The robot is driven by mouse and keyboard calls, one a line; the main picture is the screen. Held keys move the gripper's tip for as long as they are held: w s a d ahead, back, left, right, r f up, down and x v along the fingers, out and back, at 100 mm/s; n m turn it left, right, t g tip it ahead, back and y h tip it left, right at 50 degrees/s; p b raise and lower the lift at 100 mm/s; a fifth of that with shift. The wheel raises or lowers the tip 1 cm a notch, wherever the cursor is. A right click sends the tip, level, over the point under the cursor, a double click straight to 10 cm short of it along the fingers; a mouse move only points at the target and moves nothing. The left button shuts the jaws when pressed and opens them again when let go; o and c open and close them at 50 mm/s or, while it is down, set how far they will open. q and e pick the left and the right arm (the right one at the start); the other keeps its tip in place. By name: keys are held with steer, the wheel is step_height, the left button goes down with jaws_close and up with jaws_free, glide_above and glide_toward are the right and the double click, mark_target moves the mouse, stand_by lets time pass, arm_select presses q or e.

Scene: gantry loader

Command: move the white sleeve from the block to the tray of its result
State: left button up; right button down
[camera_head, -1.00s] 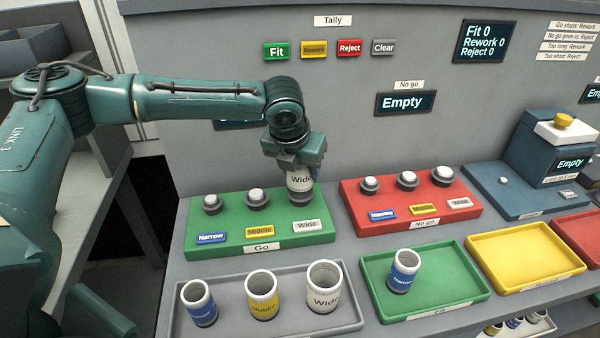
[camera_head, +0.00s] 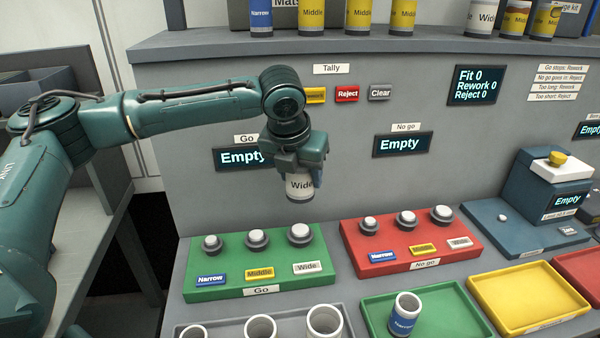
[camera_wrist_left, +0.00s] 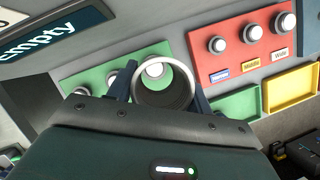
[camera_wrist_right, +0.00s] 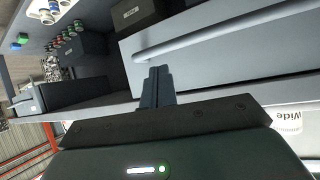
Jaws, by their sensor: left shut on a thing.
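My left gripper (camera_head: 299,165) is shut on the white sleeve (camera_head: 300,186) marked Wide. It holds the sleeve upright in the air above the wide plug of the green Go block (camera_head: 215,287), clear of it. In the left wrist view I look down into the open sleeve (camera_wrist_left: 190,88) between the fingers. The red No go block (camera_head: 375,268) has its plugs bare. The green tray (camera_head: 452,303) holds a blue Narrow sleeve (camera_head: 405,312). The yellow tray (camera_head: 512,318) is empty. A red tray (camera_head: 585,262) is partly cut off. In the right wrist view my right gripper (camera_wrist_right: 157,72) is shut and empty.
A grey tray (camera_head: 232,329) at the front holds several sleeves. More sleeves stand on the upper shelf (camera_head: 330,37). A blue gauge (camera_head: 545,185) stands at the right. The Go display (camera_head: 230,157) and No go display (camera_head: 403,144) read Empty.

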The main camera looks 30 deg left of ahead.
steer(key=d+p, duration=0.1)
steer(key=p, duration=0.2)
steer(key=s+d+r+m+g+h+p, duration=0.1)
steer(key=p, duration=0.1)
steer(key=shift+d+p, duration=0.15)
steer(key=shift+p, duration=0.25)
stand_by(0.3)
